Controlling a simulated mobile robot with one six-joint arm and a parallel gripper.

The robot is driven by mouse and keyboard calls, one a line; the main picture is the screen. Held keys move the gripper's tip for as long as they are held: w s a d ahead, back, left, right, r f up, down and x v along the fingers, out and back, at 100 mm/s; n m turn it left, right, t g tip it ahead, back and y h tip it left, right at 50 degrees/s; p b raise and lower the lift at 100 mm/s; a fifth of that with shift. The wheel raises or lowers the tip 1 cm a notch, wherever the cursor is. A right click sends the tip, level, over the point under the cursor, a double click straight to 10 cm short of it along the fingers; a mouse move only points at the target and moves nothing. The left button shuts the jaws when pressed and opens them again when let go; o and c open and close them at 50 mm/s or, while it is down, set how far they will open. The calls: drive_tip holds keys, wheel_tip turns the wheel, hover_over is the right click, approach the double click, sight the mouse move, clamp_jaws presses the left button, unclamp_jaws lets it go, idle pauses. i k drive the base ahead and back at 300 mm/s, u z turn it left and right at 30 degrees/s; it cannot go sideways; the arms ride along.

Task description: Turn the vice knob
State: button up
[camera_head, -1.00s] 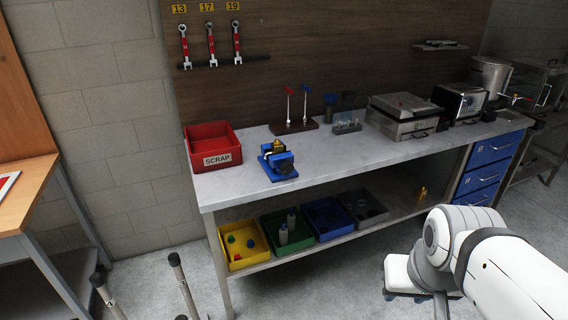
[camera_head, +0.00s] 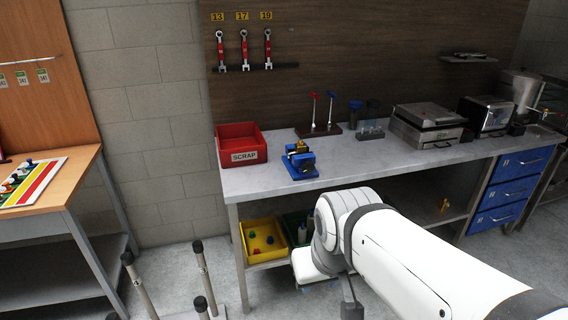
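The vice (camera_head: 300,160) is a small blue bench vice with a yellow and dark part between its jaws. It stands near the front edge of the grey workbench (camera_head: 400,165), right of the red scrap bin. Its knob is too small to make out clearly. My white arm reaches in from the lower right, its elbow in front of the lower shelf, below and right of the vice. No gripper fingers can be made out, and nothing of my arm touches the vice.
The red scrap bin (camera_head: 241,146) stands left of the vice. A rack with red and blue levers (camera_head: 318,129) and a metal appliance (camera_head: 427,124) stand behind and right. Upright posts (camera_head: 202,262) stand on the floor at front left. A wooden table (camera_head: 50,190) is at far left.

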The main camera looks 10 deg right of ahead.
sight(308, 167)
drive_tip(key=z, duration=0.05)
drive_tip(key=i, duration=1)
drive_tip(key=u, duration=0.05)
